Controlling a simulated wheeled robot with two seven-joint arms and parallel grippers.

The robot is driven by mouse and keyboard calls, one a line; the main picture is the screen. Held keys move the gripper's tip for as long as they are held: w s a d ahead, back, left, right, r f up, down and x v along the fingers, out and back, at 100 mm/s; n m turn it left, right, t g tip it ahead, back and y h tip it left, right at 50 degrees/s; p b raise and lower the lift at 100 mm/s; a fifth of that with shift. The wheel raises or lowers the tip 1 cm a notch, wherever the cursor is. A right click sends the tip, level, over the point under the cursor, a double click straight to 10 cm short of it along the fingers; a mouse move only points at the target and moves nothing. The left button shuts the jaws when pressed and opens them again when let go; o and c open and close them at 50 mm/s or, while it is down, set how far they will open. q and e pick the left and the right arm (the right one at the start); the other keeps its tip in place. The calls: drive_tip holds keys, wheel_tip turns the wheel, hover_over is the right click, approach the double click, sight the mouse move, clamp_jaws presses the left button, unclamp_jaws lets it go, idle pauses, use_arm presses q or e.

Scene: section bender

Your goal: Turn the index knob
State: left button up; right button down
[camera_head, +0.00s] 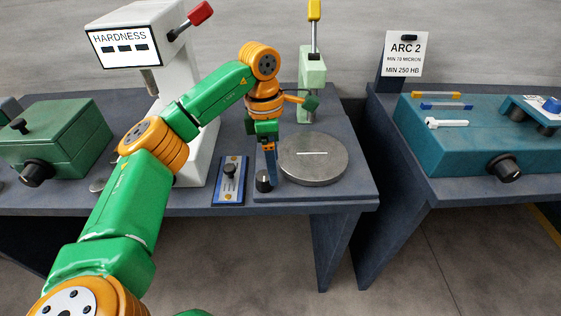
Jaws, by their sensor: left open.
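A small dark knob (264,182), which looks like the index knob, stands at the front left corner of a base plate, beside a round grey disc (313,160) with a white line on it. My left gripper (270,175) points down with its blue fingers just above and beside this knob. It is open. The fingers partly hide the knob's right side, and I cannot tell whether they touch it. My right gripper is not in view.
A blue plate with a black knob (230,172) lies left of the disc. The white hardness tester (190,150) stands behind my left arm. A pale green column (313,85) rises behind the disc. A green box (60,135) is at left, a teal machine (450,150) at right.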

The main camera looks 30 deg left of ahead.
sight(264, 175)
use_arm(q)
drive_tip(key=shift+w+a+r+y, duration=0.15)
drive_tip(key=shift+a+y, duration=0.55)
drive_tip(key=shift+a, duration=0.5)
drive_tip(key=f, duration=0.2)
drive_tip(key=s+f, duration=0.1)
drive_tip(key=f, duration=0.2)
drive_tip(key=shift+f+p, duration=0.15)
drive_tip(key=shift+p, duration=0.2)
drive_tip(key=shift+w+f, duration=0.15)
drive_tip(key=shift+f, duration=0.1)
clamp_jaws()
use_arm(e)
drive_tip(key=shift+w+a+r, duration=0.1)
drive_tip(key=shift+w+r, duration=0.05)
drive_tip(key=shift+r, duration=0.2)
